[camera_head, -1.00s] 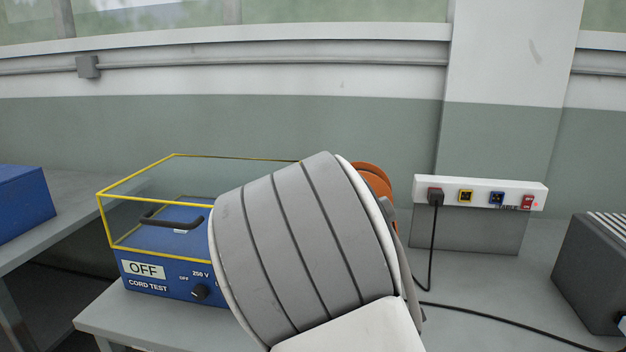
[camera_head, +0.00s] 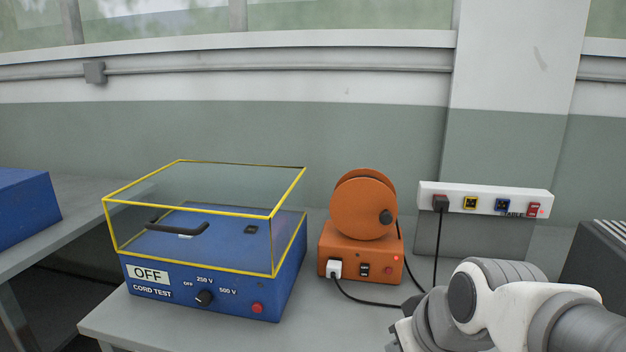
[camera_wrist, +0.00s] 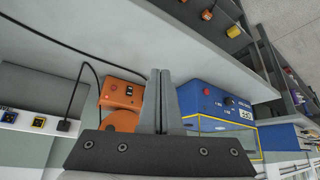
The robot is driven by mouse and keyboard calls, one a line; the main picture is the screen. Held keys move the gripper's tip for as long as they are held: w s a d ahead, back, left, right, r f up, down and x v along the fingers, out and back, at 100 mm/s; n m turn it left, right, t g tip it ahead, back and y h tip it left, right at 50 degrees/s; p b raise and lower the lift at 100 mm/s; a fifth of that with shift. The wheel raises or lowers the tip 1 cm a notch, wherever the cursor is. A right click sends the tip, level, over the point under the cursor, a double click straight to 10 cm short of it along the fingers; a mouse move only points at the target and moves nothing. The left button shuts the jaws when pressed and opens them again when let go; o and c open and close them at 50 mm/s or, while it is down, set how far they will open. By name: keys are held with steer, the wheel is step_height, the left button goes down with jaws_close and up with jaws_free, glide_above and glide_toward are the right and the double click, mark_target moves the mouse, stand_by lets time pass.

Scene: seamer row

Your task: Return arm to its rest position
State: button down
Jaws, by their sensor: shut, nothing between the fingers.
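My arm (camera_head: 500,310) is folded low at the lower right of the head view, in front of the power strip. My gripper (camera_wrist: 159,74) shows in the wrist view with its two grey fingers together and nothing between them. The wrist view is turned over, with the bench top above and the wall below. The fingers are in front of the orange reel unit (camera_wrist: 122,93) and the blue cord tester (camera_wrist: 207,100), and I cannot tell whether they touch anything. In the head view the fingers are not clearly visible.
The blue cord tester (camera_head: 215,290), its clear yellow-edged cover down, carries an OFF sign. Right of it stands the orange reel unit (camera_head: 360,255), with a white plug in front. A white power strip (camera_head: 485,200) holds a black plug; a dark ribbed box (camera_head: 597,262) sits far right.

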steer(key=s+d+r+m+h, duration=0.2)
steer(key=s+m, duration=0.1)
steer(key=s, duration=0.4)
step_height(320, 180, up, 18)
steer(key=p, duration=1.7)
steer(key=shift+f+g, duration=0.25)
steer(key=shift+g, duration=0.15)
